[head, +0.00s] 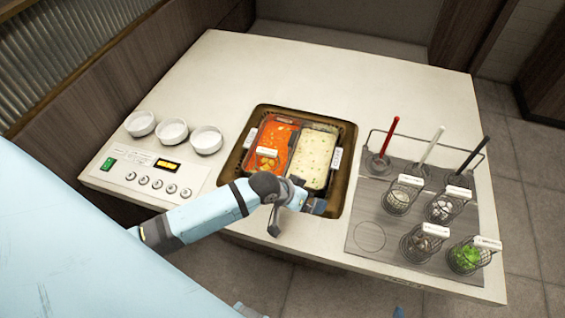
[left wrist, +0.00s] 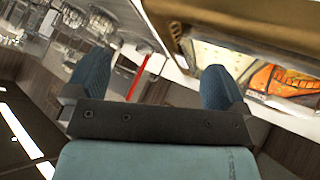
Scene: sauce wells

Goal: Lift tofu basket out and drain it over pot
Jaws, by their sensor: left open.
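A pot (head: 232,170) with a brown rim is set in the counter, with red broth (head: 277,133) on the left and pale broth (head: 315,150) on the right. A small white label (head: 266,152) stands over yellow-orange pieces (head: 266,164) in the red broth; this may be the tofu basket, but I cannot read the label. My left gripper (head: 296,208) is open and empty at the pot's front rim. In the left wrist view its two fingers (left wrist: 155,84) are apart, with the pot (left wrist: 225,22) above and to the right. My right gripper is not seen.
Several labelled wire baskets, one with greens (head: 466,257), stand on a grey panel (head: 372,198) at right, near red, white and black-handled utensils (head: 391,132). White bowls (head: 173,132) and a control panel (head: 150,176) are at left. The back counter is clear.

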